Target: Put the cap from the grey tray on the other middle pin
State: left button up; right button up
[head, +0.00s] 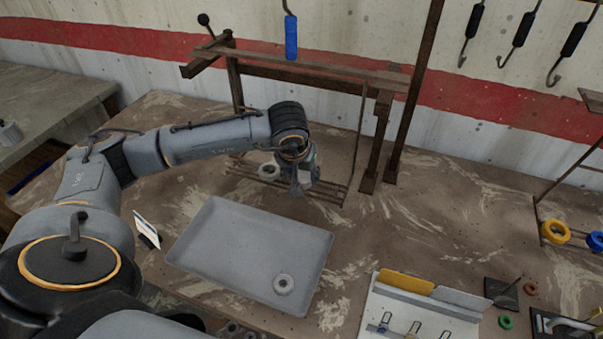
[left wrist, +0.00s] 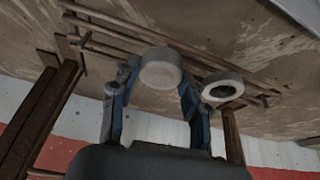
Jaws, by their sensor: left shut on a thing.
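The grey tray (head: 225,248) lies on the bench, with one pale grey ring-shaped cap (head: 283,284) near its front right corner. My left gripper (head: 303,183) is beyond the tray, over the low brown rack of rails (head: 330,193). In the left wrist view its blue fingers (left wrist: 157,85) are shut on a pale grey cap (left wrist: 160,70). Another grey cap (head: 268,171) is on the rack just left of the gripper; it also shows in the left wrist view (left wrist: 222,91), beside the held one. The arm and fingers hide the pins near the held cap, so I cannot tell whether it touches one.
A brown frame (head: 384,120) rises around the rack, with a blue-handled hook (head: 291,38) hanging above. A small card (head: 147,230) stands left of the tray. A yellow ring (head: 555,232) and a white organizer (head: 410,310) are at right. Bench between tray and organizer is clear.

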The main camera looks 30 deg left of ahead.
pick_arm(q)
jog(key=o, duration=1.1)
pick_arm(e)
jog(key=shift+d, duration=0.2)
jog(key=shift+d, duration=0.1)
